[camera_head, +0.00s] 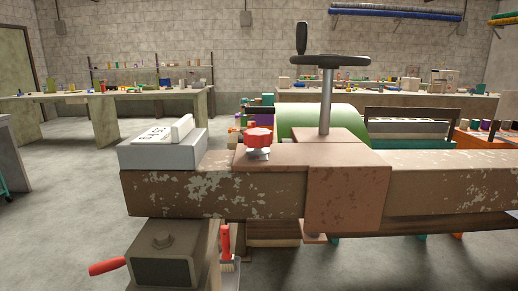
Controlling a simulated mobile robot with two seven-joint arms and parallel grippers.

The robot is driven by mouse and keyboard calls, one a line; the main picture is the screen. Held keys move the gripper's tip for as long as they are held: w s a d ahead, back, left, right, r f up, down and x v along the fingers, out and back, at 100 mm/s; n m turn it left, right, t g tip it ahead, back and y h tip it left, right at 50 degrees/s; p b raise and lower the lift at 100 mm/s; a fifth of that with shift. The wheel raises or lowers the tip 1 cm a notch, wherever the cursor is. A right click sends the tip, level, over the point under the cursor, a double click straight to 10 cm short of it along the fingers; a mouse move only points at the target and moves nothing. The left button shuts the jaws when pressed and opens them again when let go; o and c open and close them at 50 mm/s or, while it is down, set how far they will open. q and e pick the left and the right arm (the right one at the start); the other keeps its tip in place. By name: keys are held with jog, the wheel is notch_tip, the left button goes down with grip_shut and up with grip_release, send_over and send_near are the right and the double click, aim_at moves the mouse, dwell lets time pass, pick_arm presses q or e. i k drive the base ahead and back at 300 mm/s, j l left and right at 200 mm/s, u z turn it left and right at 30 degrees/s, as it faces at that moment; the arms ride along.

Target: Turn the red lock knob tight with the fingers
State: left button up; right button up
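The red lock knob (258,137) is a lobed red knob on a short pale metal base. It stands upright on top of the brown, paint-worn machine beam (225,190), left of the brown block that carries a post. Nothing touches the knob in this view. How tight it is cannot be seen. Neither of my grippers shows in the head view.
A black handwheel (345,60) on a grey post (325,103) rises right of the knob. A grey box (163,155) with a white lettered plate sits left of it. A red-handled part (108,267) sticks out below. Workbenches stand behind.

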aim_at(257, 138)
jog(key=i+j+z, duration=0.1)
jog(key=z, duration=0.25)
jog(key=i+j+z, duration=0.1)
jog(key=z, duration=0.25)
jog(key=i+j+z, duration=0.1)
jog(key=z, duration=0.25)
